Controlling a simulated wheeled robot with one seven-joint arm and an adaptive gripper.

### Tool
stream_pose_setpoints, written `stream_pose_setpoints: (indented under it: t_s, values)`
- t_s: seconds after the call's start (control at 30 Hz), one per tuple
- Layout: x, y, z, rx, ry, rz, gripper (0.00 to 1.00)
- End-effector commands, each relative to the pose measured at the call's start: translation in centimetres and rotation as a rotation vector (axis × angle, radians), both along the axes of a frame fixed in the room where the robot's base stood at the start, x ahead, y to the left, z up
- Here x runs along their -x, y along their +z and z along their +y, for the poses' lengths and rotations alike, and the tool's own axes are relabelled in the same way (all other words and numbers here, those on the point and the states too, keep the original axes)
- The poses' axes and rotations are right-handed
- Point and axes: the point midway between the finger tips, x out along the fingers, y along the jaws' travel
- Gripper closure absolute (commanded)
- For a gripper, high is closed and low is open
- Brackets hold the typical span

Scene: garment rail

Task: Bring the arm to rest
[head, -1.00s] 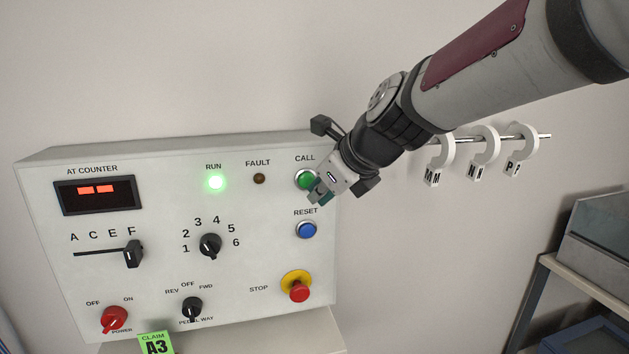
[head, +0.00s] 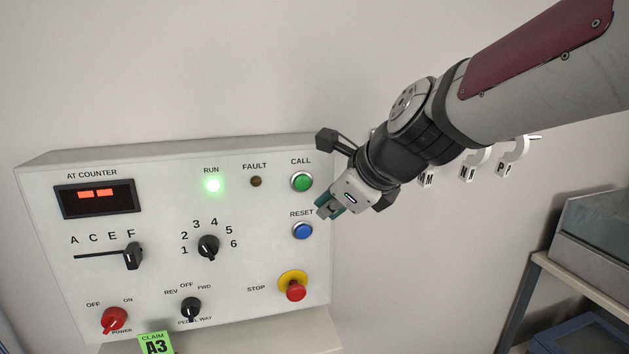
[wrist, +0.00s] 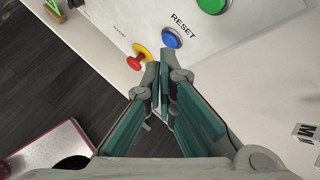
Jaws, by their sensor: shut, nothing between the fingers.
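My gripper (head: 328,208) is shut and empty, in front of the right edge of the control panel (head: 95,230) in the head view. It looks apart from the panel, just right of the green CALL button (head: 302,181) and the blue RESET button (head: 303,231). In the wrist view the teal-padded fingers (wrist: 163,75) meet at their tips, below the RESET button (wrist: 172,38). The arm reaches in from the upper right. The green RUN lamp (head: 213,185) is lit and the FAULT lamp (head: 256,182) is dark.
A red STOP button (head: 295,291) on a yellow collar sits low on the panel. A rail with white lettered hooks (head: 512,155) is behind my arm at right. A shelf with a grey bin (head: 600,240) stands at the far right. The wall between is clear.

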Motion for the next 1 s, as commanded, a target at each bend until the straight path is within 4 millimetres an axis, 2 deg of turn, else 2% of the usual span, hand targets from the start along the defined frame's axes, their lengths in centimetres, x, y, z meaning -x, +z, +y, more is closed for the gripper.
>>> stream_pose_setpoints:
  t_s: [0.1,0.3,0.5,0.7,0.83,1.0]
  values:
    - [2.9,0.5,-2.4,0.192,0.184,-0.088,1.00]
    - [8.6,0.1,-6.8,0.581,0.573,-0.224,1.00]
    - [14.4,-1.1,-11.1,0.950,0.977,-0.308,1.00]
    - [19.6,-2.8,-14.9,1.240,1.363,-0.327,1.00]
    - [21.6,-3.5,-16.4,1.344,1.535,-0.322,1.00]
    - [22.7,-3.9,-17.2,1.392,1.629,-0.315,1.00]
